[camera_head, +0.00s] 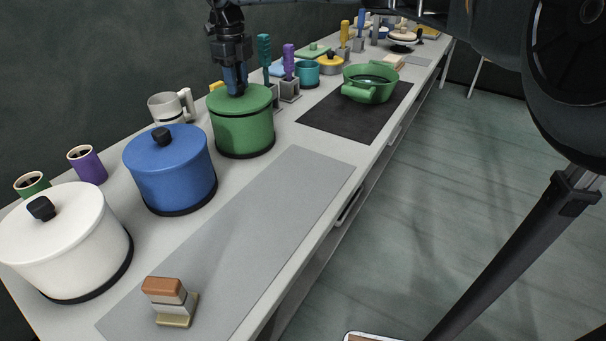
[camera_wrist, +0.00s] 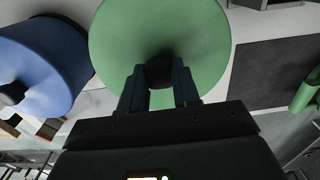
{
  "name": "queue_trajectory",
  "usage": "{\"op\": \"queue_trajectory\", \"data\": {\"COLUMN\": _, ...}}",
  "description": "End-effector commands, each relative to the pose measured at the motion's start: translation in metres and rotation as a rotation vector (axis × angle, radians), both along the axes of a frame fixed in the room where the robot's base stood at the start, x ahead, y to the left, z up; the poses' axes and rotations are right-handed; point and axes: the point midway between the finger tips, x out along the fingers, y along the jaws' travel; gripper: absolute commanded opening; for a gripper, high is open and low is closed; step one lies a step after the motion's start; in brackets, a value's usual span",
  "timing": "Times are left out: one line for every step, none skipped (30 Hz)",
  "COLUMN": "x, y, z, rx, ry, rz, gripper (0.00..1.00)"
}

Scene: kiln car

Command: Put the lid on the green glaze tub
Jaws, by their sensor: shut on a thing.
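The green glaze tub (camera_head: 245,136) stands upright on the bench, right of the blue tub. Its green lid (camera_head: 258,98) sits on top of it, and I see no gap at the rim in the head view. My gripper (camera_head: 236,88) is above the lid, pointing down, shut on the lid's dark knob. In the wrist view the knob (camera_wrist: 159,72) is between the two fingers, with the green lid (camera_wrist: 190,35) filling the middle. The gripper hides most of the knob in the head view.
A blue tub (camera_head: 172,178) and a white tub (camera_head: 68,250), both lidded, stand to the left. A green pot (camera_head: 370,88) is on the dark mat (camera_head: 340,124) to the right. A stamp-like block (camera_head: 172,300) stands on the grey mat (camera_head: 262,215), which is otherwise clear.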

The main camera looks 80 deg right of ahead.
Motion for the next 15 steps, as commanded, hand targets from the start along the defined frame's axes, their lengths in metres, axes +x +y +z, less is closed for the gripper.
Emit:
{"op": "queue_trajectory", "data": {"x": 0.0, "y": 0.0, "z": -0.0003, "rx": 0.0, "ry": 0.0, "rz": 0.0, "gripper": 0.0}}
{"op": "queue_trajectory", "data": {"x": 0.0, "y": 0.0, "z": -0.0006, "rx": 0.0, "ry": 0.0, "rz": 0.0, "gripper": 0.0}}
{"op": "queue_trajectory", "data": {"x": 0.0, "y": 0.0, "z": -0.0011, "rx": 0.0, "ry": 0.0, "rz": 0.0, "gripper": 0.0}}
{"op": "queue_trajectory", "data": {"x": 0.0, "y": 0.0, "z": -0.0016, "rx": 0.0, "ry": 0.0, "rz": 0.0, "gripper": 0.0}}
{"op": "queue_trajectory", "data": {"x": 0.0, "y": 0.0, "z": -0.0021, "rx": 0.0, "ry": 0.0, "rz": 0.0, "gripper": 0.0}}
{"op": "queue_trajectory", "data": {"x": 0.0, "y": 0.0, "z": -0.0028, "rx": 0.0, "ry": 0.0, "rz": 0.0, "gripper": 0.0}}
{"op": "queue_trajectory", "data": {"x": 0.0, "y": 0.0, "z": -0.0034, "rx": 0.0, "ry": 0.0, "rz": 0.0, "gripper": 0.0}}
{"op": "queue_trajectory", "data": {"x": 0.0, "y": 0.0, "z": -0.004, "rx": 0.0, "ry": 0.0, "rz": 0.0, "gripper": 0.0}}
{"op": "queue_trajectory", "data": {"x": 0.0, "y": 0.0, "z": -0.0047, "rx": 0.0, "ry": 0.0, "rz": 0.0, "gripper": 0.0}}
{"op": "queue_trajectory", "data": {"x": 0.0, "y": 0.0, "z": -0.0052, "rx": 0.0, "ry": 0.0, "rz": 0.0, "gripper": 0.0}}
{"op": "queue_trajectory", "data": {"x": 0.0, "y": 0.0, "z": -0.0058, "rx": 0.0, "ry": 0.0, "rz": 0.0, "gripper": 0.0}}
{"op": "queue_trajectory", "data": {"x": 0.0, "y": 0.0, "z": -0.0065, "rx": 0.0, "ry": 0.0, "rz": 0.0, "gripper": 0.0}}
{"op": "queue_trajectory", "data": {"x": 0.0, "y": 0.0, "z": -0.007, "rx": 0.0, "ry": 0.0, "rz": 0.0, "gripper": 0.0}}
{"op": "queue_trajectory", "data": {"x": 0.0, "y": 0.0, "z": -0.0075, "rx": 0.0, "ry": 0.0, "rz": 0.0, "gripper": 0.0}}
{"op": "queue_trajectory", "data": {"x": 0.0, "y": 0.0, "z": -0.0083, "rx": 0.0, "ry": 0.0, "rz": 0.0, "gripper": 0.0}}
